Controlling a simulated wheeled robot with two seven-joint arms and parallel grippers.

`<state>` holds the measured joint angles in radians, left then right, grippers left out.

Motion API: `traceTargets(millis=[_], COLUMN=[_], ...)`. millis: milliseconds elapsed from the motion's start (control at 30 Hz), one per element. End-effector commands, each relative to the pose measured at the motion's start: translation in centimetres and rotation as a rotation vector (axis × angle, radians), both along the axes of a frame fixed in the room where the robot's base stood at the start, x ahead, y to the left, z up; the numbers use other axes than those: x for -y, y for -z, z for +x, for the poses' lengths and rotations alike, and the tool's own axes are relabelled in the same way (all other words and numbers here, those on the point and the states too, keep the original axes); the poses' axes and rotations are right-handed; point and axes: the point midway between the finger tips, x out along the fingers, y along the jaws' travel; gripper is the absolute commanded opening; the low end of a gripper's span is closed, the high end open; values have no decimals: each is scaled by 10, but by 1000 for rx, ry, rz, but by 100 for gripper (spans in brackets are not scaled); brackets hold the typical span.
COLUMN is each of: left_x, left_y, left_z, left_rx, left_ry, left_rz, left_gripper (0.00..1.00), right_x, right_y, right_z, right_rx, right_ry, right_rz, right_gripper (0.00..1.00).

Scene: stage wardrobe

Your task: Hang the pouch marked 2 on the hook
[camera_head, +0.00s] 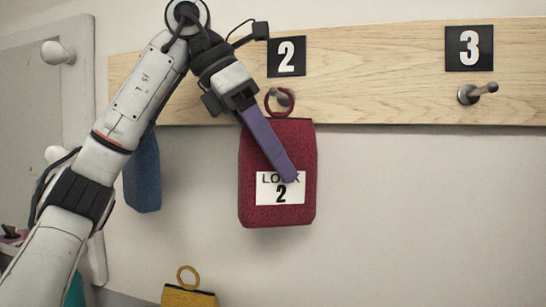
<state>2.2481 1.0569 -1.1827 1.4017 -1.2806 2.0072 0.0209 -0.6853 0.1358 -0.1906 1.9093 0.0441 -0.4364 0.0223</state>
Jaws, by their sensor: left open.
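The red pouch (247,187) has a white label (268,196) with a 2 and partly covered lettering above it. Its red ring (267,108) is around the hook (284,96) below the black number 2 plate (287,57), and the pouch hangs upright against the wall. My left gripper (288,177) is open in front of the pouch. Its purple finger crosses the pouch's front and covers part of the label; the other finger cannot be made out. I cannot tell whether the finger touches the pouch. My right gripper is out of view.
A wooden board (380,75) runs along the wall, with an empty hook (476,93) under the number 3 plate (469,48). A blue pouch (143,180) is partly behind my left arm. A yellow pouch (190,298) with a ring shows at the bottom. The wall at right is clear.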

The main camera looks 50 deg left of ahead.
Motion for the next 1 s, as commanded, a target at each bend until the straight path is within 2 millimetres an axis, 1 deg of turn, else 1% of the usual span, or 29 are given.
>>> traceTargets(millis=[133,267,833,1000], left_x=[-1,-3,-22,-25], left_y=[-3,-11,-69,-80], left_z=[-1,-6,-37,-42], left_rx=[1,2,6,-1], left_ry=[0,0,-3,1], left_rz=[-1,1,1,1], left_gripper=[57,57,57,57], right_x=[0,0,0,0], right_y=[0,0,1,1], right_z=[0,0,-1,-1], right_rx=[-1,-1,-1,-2], right_ry=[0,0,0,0], right_rz=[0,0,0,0], right_gripper=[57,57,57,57])
